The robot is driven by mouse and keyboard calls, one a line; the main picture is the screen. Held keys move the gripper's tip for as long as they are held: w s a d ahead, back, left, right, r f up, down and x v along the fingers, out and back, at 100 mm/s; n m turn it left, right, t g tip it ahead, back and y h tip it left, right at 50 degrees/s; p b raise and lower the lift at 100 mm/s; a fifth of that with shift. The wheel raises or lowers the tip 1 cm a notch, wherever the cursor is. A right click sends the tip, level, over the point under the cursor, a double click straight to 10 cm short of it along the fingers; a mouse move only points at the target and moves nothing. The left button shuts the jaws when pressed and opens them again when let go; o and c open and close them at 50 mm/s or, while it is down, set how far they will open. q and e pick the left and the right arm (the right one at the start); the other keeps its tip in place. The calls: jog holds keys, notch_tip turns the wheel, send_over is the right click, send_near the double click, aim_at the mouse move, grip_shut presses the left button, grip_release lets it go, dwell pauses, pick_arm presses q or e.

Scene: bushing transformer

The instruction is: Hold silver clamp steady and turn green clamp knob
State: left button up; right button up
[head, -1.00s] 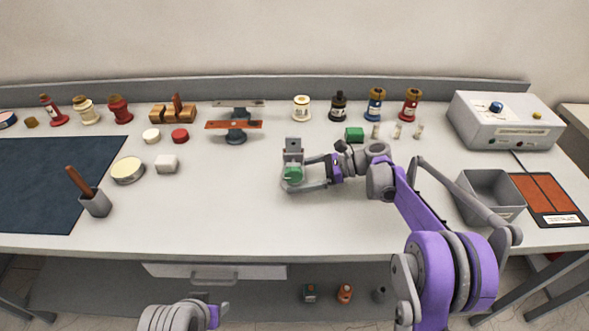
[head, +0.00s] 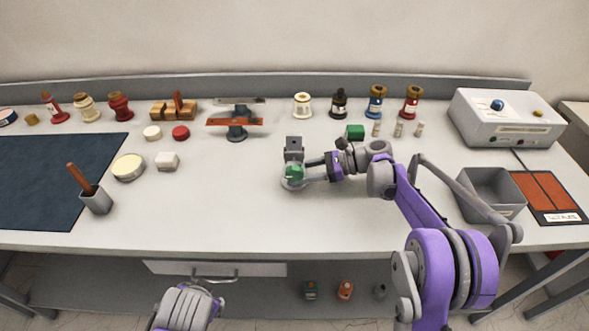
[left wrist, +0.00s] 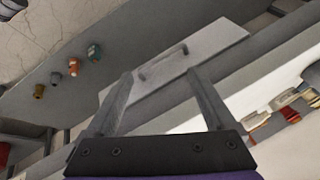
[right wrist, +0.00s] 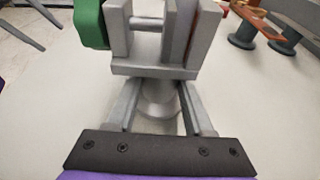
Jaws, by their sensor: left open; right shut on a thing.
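The silver clamp (head: 294,143) stands upright on the workbench near its middle, with the green knob (head: 294,172) on its near side. My right gripper (head: 293,183) comes in low from the right and is shut on the clamp. In the right wrist view the fingers (right wrist: 158,100) lie on both sides of the clamp's round lower stem. The clamp's grey jaws (right wrist: 155,68) are above them and the green knob (right wrist: 90,22) is at upper left. My left gripper (left wrist: 162,88) is open and empty, in front of the bench near the drawer.
A grey open bin (head: 490,207) and a control box (head: 505,118) are at the right. A white block (head: 167,161) and a dark mat (head: 50,180) are at left.

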aim_at(294, 176)
pick_arm(q)
jog(key=w+r+m+t+y, duration=0.45)
jog(key=w+r+m, duration=0.4)
jog(key=m, duration=0.35)
jog(key=w+d+m+t, duration=0.1)
jog(key=d+m, duration=0.1)
jog(key=m, duration=0.1)
jog(key=w+d+r+m+t, duration=0.1)
jog(key=w+d+m, duration=0.1)
jog(key=w+d+m+t+h, duration=0.1)
jog(key=w+d+m+t, duration=0.1)
jog(key=d+m, duration=0.1)
jog(key=shift+r+m, duration=0.25)
jog(key=shift+m, duration=0.05)
jog(key=d+m+t+h, duration=0.1)
jog(key=d+m, duration=0.3)
jog(key=d+r+m+t+h, duration=0.1)
jog(key=d+m+t+h, duration=0.1)
jog(key=d+m, duration=0.2)
jog(key=d+r+m+t+h, duration=0.1)
jog(key=d+m+h, duration=0.1)
jog(key=d+m, duration=0.2)
jog(key=shift+w+d, duration=0.35)
jog(key=shift+d, duration=0.2)
jog(key=shift+w+d+m+h, duration=0.1)
jog(key=shift+w+m+h, duration=0.15)
jog(key=shift+m+h, duration=0.1)
jog(key=w, duration=1.1)
jog(key=shift+w, duration=0.15)
